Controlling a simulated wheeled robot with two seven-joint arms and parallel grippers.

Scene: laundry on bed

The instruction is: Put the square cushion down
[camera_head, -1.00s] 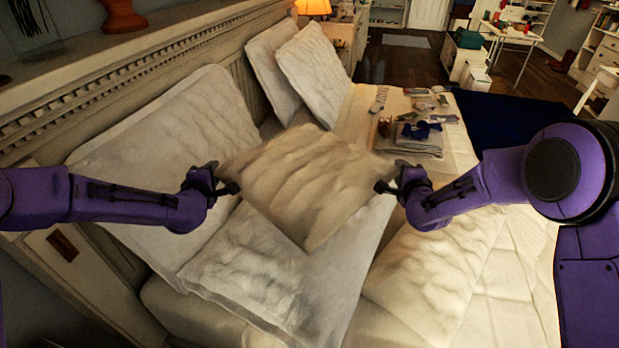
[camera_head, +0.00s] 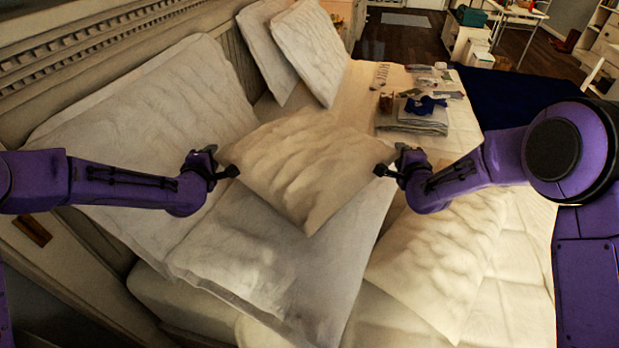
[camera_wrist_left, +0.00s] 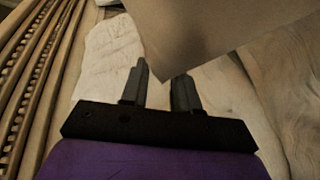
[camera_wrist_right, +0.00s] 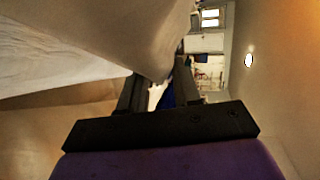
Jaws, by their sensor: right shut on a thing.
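The square cushion (camera_head: 305,165) is pale with a wrinkled face and spans the space between my two grippers. It lies over the pillows on the bed, with its near corner pointing toward me. Whether its underside touches them I cannot tell. My right gripper (camera_head: 385,171) is shut on its right corner, and the cushion (camera_wrist_right: 120,35) also shows at those fingers in the right wrist view. My left gripper (camera_head: 227,162) is at its left corner. In the left wrist view, the fingers are apart with a cushion corner (camera_wrist_left: 165,40) at them; their grip is unclear.
Large pillows lean on the headboard (camera_head: 100,45) at left, and two more (camera_head: 310,50) stand behind. A pillow (camera_head: 270,255) lies beneath the cushion, and another (camera_head: 435,260) lies right. Folded cloths (camera_head: 415,120) and small items lie farther back.

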